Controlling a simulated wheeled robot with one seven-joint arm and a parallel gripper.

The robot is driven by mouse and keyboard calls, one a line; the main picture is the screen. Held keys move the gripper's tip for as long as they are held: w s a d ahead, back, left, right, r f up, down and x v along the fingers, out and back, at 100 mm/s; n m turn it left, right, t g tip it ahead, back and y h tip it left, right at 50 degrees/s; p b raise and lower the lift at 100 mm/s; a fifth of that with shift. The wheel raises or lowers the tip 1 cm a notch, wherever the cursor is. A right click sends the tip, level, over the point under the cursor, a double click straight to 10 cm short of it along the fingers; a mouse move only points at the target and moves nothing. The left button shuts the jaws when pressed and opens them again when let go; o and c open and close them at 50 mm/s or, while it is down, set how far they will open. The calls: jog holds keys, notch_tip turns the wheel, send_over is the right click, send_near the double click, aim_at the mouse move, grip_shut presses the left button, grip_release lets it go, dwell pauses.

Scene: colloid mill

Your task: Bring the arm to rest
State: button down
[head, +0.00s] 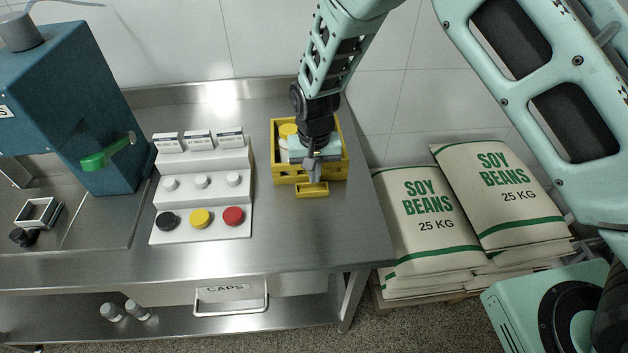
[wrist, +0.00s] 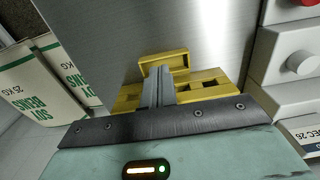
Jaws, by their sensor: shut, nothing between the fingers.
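My gripper (head: 312,176) points down over the front of a yellow crate (head: 339,165) at the right end of the steel table (head: 310,240). Its fingers are together with nothing between them. In the wrist view the grey fingers (wrist: 157,92) reach toward a small yellow bar-shaped part (wrist: 165,62) at the crate's near side. That part also shows in the head view (head: 312,190). I cannot tell whether the fingertips touch it. A round yellow-topped item (head: 288,130) sits in the crate; my gripper hides most of the inside.
A white stepped rack (head: 200,190) with boxes, white caps and black, yellow and red caps stands left of the crate. A blue machine (head: 70,100) with a green handle (head: 100,158) is further left. Soy bean sacks (head: 430,215) are stacked right of the table. The table front is clear.

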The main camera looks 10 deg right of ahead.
notch_tip(320, 180, up, 7)
jog(key=b, duration=0.2)
jog(key=s+r+n+y, duration=0.1)
jog(key=s+r+n, duration=0.1)
jog(key=s+r, duration=0.4)
jog(key=s+r+n, duration=0.2)
jog(key=s+r, duration=0.2)
jog(key=s, duration=0.5)
jog(key=s+d+r+n, duration=0.1)
jog(key=s+d+n, duration=0.1)
jog(key=s, duration=0.4)
jog(key=s+d+r+n, duration=0.1)
jog(key=s+d+n, duration=0.1)
jog(key=s+d, duration=0.2)
jog(key=s, duration=0.3)
jog(key=shift+d+r, duration=0.2)
jog(key=shift+r, duration=0.15)
